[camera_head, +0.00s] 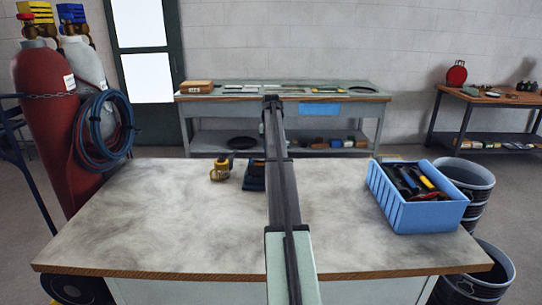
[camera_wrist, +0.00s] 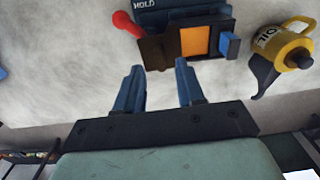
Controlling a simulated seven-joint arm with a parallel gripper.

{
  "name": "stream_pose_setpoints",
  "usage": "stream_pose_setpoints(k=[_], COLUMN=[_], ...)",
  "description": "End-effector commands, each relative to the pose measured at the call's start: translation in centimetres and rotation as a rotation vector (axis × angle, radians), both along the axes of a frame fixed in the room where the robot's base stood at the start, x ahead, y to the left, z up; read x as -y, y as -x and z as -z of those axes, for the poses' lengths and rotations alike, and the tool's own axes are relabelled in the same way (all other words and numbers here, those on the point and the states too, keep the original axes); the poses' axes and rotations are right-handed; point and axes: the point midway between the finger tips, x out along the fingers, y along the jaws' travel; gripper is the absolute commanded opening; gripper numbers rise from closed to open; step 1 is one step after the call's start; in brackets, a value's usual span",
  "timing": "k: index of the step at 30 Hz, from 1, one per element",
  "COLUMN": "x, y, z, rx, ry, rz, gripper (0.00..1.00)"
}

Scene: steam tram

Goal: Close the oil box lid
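The oil box (camera_wrist: 171,47) is a small dark housing with an orange square face inside its frame, a blue tab (camera_wrist: 229,45) on its right and a red knob (camera_wrist: 124,22) on its left. A blue plate (camera_wrist: 180,13) marked HOLD lies along its far side. I cannot tell for sure which part is the lid. In the head view the box (camera_head: 254,178) is partly hidden by my arm. My gripper (camera_wrist: 157,68) is open and empty, its two blue fingers apart just short of the box. In the head view my arm hides the fingers.
A yellow oil can (camera_wrist: 286,47) stands close to the box's right in the wrist view; it also shows in the head view (camera_head: 219,170). A blue tool crate (camera_head: 414,211) sits at the worktable's right. The left and front of the worktable (camera_head: 150,225) are clear.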

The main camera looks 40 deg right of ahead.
Motion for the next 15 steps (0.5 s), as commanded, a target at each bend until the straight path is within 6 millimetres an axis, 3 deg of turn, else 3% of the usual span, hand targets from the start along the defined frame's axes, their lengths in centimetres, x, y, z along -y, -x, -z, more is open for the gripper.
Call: stream_pose_setpoints(k=[6, 15], x=[0.0, 0.0], y=[0.0, 0.0], z=[2.4, 3.1], rx=[0.000, 0.001], ry=[0.000, 0.001], rz=[0.000, 0.000], gripper=[0.38, 0.38])
